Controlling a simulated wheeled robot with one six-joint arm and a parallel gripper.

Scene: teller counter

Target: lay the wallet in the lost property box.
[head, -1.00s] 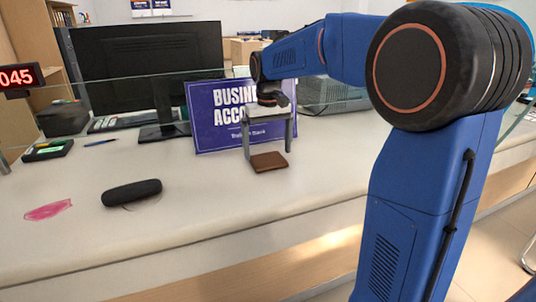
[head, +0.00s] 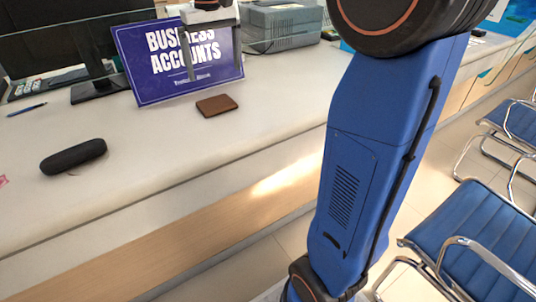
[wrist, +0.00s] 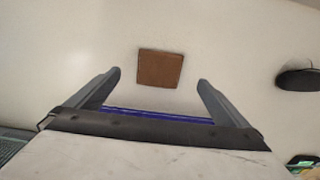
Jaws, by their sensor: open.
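The wallet (head: 217,105) is a small brown rectangle lying flat on the pale counter, in front of the blue sign. In the wrist view the wallet (wrist: 160,68) lies ahead, between the lines of the two fingers. My gripper (head: 213,70) is open and empty, above the counter and apart from the wallet; its two grey fingers (wrist: 160,80) also show in the wrist view. I see no lost property box in these frames.
The blue "Business Accounts" sign (head: 182,62) stands just behind the wallet. A black glasses case (head: 73,157) lies to the left. A monitor (head: 50,40) and a grey machine (head: 283,25) stand behind. Blue chairs (head: 470,240) stand at the right. The counter front is clear.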

